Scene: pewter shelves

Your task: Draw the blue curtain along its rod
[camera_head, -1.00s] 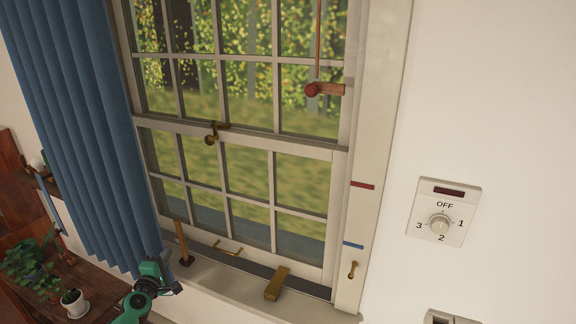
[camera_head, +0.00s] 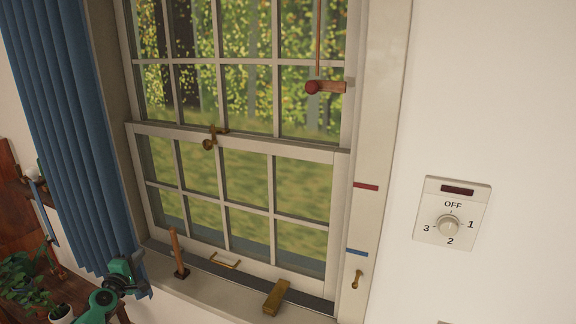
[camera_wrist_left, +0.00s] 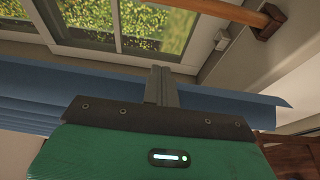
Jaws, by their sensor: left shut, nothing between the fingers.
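The blue curtain (camera_head: 68,140) hangs in folds at the left of the window in the head view; its top and rod are out of that view. In the left wrist view the curtain (camera_wrist_left: 40,95) is a blue band lying across the picture behind the fingers. My left gripper (camera_head: 143,278) is at the curtain's lower right edge, on the window side. Its fingers (camera_wrist_left: 162,82) are shut with nothing between them, in front of or against the cloth; contact is hard to tell. My right gripper is not in view.
The sash window has a sill with an upright wooden stick (camera_head: 177,252) close right of my left gripper and a brass block (camera_head: 276,297). A potted plant (camera_head: 35,275) stands on a wooden surface at lower left. A dial plate (camera_head: 450,215) is on the right wall.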

